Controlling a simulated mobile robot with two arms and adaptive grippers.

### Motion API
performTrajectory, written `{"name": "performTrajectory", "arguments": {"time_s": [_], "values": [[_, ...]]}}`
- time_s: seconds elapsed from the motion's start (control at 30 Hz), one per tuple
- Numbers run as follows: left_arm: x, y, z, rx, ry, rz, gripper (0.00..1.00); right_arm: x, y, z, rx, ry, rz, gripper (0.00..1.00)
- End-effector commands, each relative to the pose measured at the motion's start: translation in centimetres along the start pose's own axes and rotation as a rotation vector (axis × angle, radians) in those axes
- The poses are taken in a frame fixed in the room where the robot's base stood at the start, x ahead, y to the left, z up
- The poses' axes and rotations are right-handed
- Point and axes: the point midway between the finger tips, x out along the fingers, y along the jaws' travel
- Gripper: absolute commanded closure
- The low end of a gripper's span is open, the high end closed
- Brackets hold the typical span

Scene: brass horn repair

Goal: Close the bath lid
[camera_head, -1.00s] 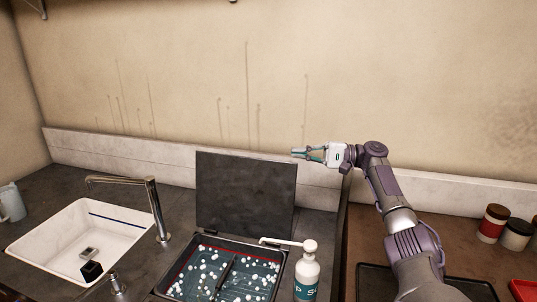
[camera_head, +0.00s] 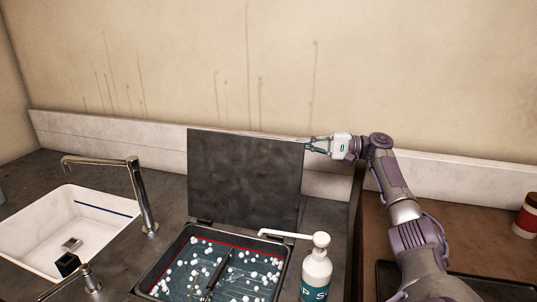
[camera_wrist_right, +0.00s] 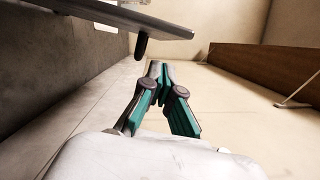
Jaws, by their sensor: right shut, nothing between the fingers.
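The bath lid (camera_head: 245,178) is a dark flat panel standing upright at the back of the bath (camera_head: 180,243). The bath is a dark tray with a red line, bluish liquid, several white balls and a dark tool in it. My right gripper (camera_head: 309,143) is shut and empty, pointing left at the lid's upper right corner. Whether it touches the lid or sits behind it, I cannot tell. In the right wrist view the closed fingertips (camera_wrist_right: 165,72) lie below a dark slab edge that looks like the lid (camera_wrist_right: 120,17). My left gripper is not in view.
A white soap pump bottle (camera_head: 317,272) stands at the bath's right front, its spout reaching over the bath. A sink (camera_head: 30,232) with a tall tap (camera_head: 140,190) is to the left. A low white backsplash (camera_head: 110,150) runs along the wall.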

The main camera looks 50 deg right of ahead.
Motion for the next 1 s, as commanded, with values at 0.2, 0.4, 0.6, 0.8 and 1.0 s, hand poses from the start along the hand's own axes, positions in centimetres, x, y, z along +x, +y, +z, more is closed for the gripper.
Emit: {"name": "performTrajectory", "arguments": {"time_s": [0.2, 0.4, 0.6, 0.8, 1.0], "values": [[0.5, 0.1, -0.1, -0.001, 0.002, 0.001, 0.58, 0.8, 0.7, -0.2, 0.000, -0.001, 0.000, 1.00], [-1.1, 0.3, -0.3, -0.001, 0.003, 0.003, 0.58, 4.1, 0.5, -0.1, 0.000, -0.003, 0.000, 1.00], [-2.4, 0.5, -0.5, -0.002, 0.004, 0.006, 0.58, 7.6, 0.5, -0.1, 0.001, -0.002, 0.000, 1.00], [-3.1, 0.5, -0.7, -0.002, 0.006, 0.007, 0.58, 9.6, 0.7, -0.1, 0.000, -0.001, -0.001, 1.00], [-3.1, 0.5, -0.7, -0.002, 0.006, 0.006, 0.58, 10.0, 0.9, -0.2, 0.000, 0.000, 0.000, 1.00]]}}
